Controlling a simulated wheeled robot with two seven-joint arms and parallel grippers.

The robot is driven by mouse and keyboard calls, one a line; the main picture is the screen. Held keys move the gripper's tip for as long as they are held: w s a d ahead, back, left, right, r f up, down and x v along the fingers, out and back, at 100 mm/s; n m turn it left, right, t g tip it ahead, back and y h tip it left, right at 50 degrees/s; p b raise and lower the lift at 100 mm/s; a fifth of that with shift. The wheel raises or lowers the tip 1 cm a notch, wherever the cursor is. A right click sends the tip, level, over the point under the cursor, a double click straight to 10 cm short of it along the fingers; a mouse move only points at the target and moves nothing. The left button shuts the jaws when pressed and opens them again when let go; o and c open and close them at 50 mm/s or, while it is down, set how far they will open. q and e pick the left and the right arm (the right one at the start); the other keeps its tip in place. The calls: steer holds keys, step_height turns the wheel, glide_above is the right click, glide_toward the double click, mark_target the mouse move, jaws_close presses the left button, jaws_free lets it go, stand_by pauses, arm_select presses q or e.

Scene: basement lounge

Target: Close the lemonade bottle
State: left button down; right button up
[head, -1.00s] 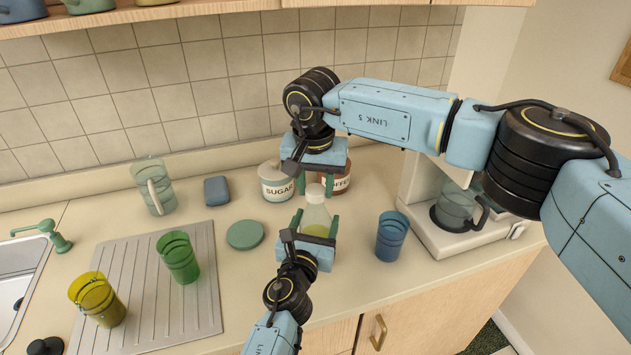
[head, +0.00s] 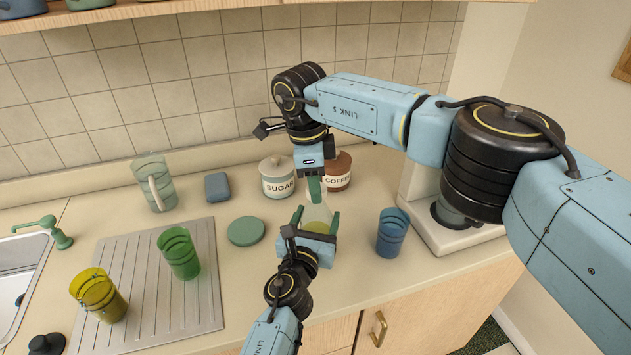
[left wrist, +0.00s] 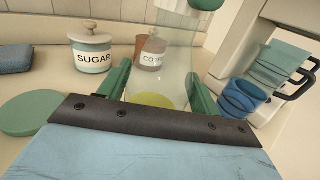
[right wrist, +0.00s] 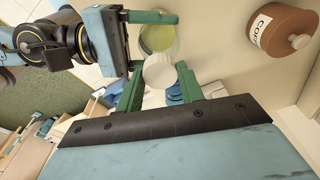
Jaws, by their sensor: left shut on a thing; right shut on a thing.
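The lemonade bottle (head: 319,213) is clear, with yellow-green liquid low inside, and stands on the counter. My left gripper (head: 315,220) is shut around its body; its green fingers also flank the bottle (left wrist: 160,65) in the left wrist view. My right gripper (head: 315,188) points down over the bottle's top. In the right wrist view its fingers are shut on the round white cap (right wrist: 159,72), with the bottle's body (right wrist: 158,38) beyond. The finger hides the cap in the head view. I cannot tell how tightly the cap sits on the neck.
A sugar jar (head: 277,180) and a coffee jar (head: 338,172) stand close behind the bottle. A blue cup (head: 391,234) and a coffee machine (head: 455,240) are to the right. A green disc (head: 246,231) lies left; green (head: 179,255) and yellow (head: 98,296) cups stand on the drainboard (head: 140,285).

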steer(key=m, duration=0.4)
steer(key=shift+m+g, duration=0.3)
steer(key=shift+m, duration=0.1)
steer(key=m, duration=0.4)
steer(key=shift+w+m, duration=0.1)
steer(key=shift+m, duration=0.2)
steer(key=m+y, duration=0.1)
steer(key=m, duration=0.5)
steer(key=shift+d+g, duration=0.1)
steer(key=shift+g, duration=0.3)
steer(key=m, duration=0.4)
steer(key=shift+d+y, duration=0.1)
steer(key=shift+y, duration=0.2)
steer(key=o, duration=0.9)
steer(key=shift+r, duration=2.25)
